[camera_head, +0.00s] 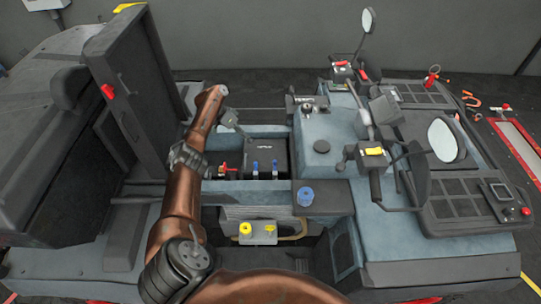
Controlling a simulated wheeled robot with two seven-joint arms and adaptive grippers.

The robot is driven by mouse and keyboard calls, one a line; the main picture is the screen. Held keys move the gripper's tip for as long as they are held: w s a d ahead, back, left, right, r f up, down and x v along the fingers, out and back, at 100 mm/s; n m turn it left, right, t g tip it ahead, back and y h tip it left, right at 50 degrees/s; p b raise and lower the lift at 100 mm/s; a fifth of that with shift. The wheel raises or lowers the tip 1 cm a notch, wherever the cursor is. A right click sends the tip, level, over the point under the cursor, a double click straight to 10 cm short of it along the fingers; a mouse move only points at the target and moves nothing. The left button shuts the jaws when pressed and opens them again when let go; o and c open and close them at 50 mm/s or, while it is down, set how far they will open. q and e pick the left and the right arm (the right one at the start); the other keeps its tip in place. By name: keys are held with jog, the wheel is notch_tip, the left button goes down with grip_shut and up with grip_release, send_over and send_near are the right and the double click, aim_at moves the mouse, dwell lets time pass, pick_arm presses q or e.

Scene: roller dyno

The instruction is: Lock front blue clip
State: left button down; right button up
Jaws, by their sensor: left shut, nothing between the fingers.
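Two blue clips stand side by side on the front face of a black box (270,150) in a recess of the machine. One blue clip (255,168) is on the left and the other blue clip (275,168) is on the right. Both look upright; I cannot tell whether either is locked. My left arm rises from the bottom and bends at the top. My left gripper (241,132) is small in the picture, shut and empty, above the box's left upper corner and apart from the clips. My right gripper is not in view.
A red part (224,168) sits left of the box. A blue round cap (305,196) and a yellow cap (245,228) are in front. Mirrors (447,140) and a lever with a yellow-topped box (374,152) stand to the right. A tall dark panel (130,85) stands left of my arm.

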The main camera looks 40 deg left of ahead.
pick_arm(q)
jog(key=f, duration=0.1)
jog(key=b, duration=0.2)
send_near(275, 166)
jog(key=w+a+f, duration=0.1)
jog(key=f, duration=0.1)
jog(key=w+a+f, duration=0.2)
jog(key=shift+w+a, duration=0.25)
jog(key=d+p, duration=0.1)
jog(key=p, duration=0.1)
jog(key=d+p, duration=0.1)
jog(key=shift+d+r+p, duration=0.1)
jog(key=shift+r+p, duration=0.15)
jog(key=shift+p, duration=0.1)
jog(key=shift+s+d+p, duration=0.1)
jog(key=shift+d+p, duration=0.45)
jog(key=shift+d, duration=0.1)
jog(key=shift+d+f, duration=0.25)
jog(key=shift+d, duration=0.05)
